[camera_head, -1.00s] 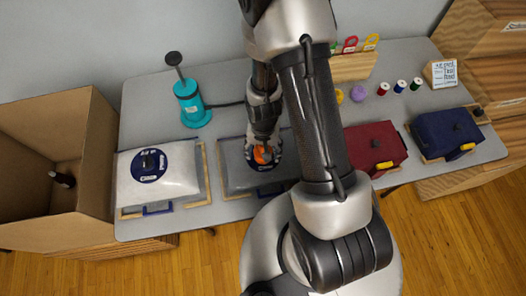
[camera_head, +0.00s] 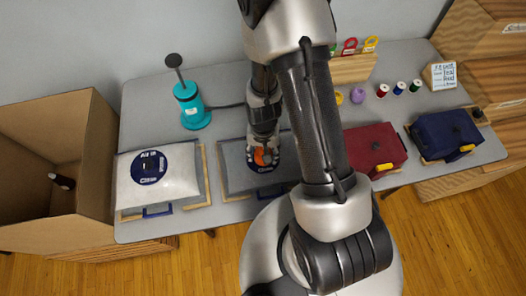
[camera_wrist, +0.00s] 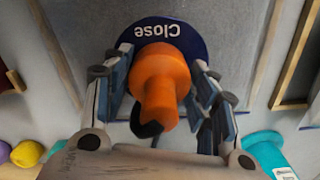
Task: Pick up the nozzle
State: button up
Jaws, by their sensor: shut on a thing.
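The nozzle (camera_wrist: 160,85) is orange and has a dark tip. In the wrist view it stands between the two fingers of my gripper (camera_wrist: 158,92), which is shut on it. Behind it is a round dark blue label (camera_wrist: 196,45) reading "Close" on a flat grey bag (camera_wrist: 90,25). In the head view my gripper (camera_head: 265,148) points down over the middle grey bag (camera_head: 236,180), with the orange nozzle (camera_head: 261,157) at its fingertips. I cannot tell whether the nozzle touches the label.
A white bag (camera_head: 187,182) with a similar label lies left. A teal pump (camera_head: 191,108) stands behind. Red (camera_head: 365,150) and navy (camera_head: 440,128) bags lie right. Thread spools (camera_head: 399,88) stand at the back right. An open cardboard box (camera_head: 90,180) is far left.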

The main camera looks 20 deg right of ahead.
notch_tip(320, 180, up, 19)
jog(key=p, duration=0.6)
jog(key=w+d+f+m+p, duration=0.1)
jog(key=w+d+m+p, duration=0.2)
jog(key=w+d+p, duration=0.55)
jog(key=w+d+m+p, duration=0.25)
jog(key=w+d, duration=0.35)
jog(key=w, duration=0.7)
jog(key=shift+m, duration=0.25)
jog(key=f+b, duration=0.5)
jog(key=f, duration=0.1)
jog(key=f+b, duration=0.5)
jog(key=f, duration=0.1)
jog(key=f+b, duration=0.5)
jog(key=f, duration=0.1)
jog(key=shift+s+a+f, duration=0.1)
jog(key=shift+a+f, duration=0.2)
jog(key=shift+f, duration=0.1)
jog(key=shift+f+b, duration=1.15)
jog(key=shift+f, duration=0.15)
dwell(0.7)
